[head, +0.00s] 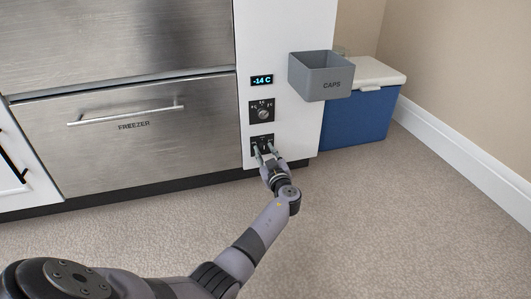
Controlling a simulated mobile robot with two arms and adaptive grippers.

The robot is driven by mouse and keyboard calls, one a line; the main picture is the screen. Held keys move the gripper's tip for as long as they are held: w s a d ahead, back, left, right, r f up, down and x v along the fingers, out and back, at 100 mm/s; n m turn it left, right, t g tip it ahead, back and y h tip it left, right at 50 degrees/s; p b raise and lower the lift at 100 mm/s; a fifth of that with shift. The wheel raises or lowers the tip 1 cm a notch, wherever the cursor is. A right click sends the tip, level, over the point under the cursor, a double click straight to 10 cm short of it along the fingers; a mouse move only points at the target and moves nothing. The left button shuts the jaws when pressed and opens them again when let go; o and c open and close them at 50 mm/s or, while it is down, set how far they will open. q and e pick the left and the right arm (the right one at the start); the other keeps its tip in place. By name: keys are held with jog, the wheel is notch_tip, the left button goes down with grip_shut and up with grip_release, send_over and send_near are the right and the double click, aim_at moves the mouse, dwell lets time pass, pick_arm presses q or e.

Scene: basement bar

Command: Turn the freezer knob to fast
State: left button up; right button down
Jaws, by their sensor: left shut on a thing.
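The steel freezer drawer (135,140) with the word FREEZER and a bar handle (126,115) is at the left, closed. On the white panel (283,60) to its right, a small display (262,80) reads -14 C. Below it is an upper control with a round knob (263,114). Below that is a lower dark control plate (254,140). My left gripper (265,154) is at this lower plate, its fingers shut on the lower knob. The fingers hide most of that knob, so its setting cannot be read. My right gripper is not in view.
A grey bin (319,88) marked CAPS sticks out from the panel, above and right of my left gripper. A blue cooler (356,118) with a white lid stands behind it on the right. Open carpet (400,230) lies in front.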

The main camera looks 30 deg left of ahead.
pick_arm(q)
grip_shut()
jog(key=shift+m, duration=0.3)
jog(key=m, duration=0.5)
jog(key=shift+m, duration=0.3)
jog(key=m, duration=0.5)
jog(key=shift+a+m, duration=0.1)
jog(key=shift+m, duration=0.2)
jog(key=o, duration=0.7)
grip_release()
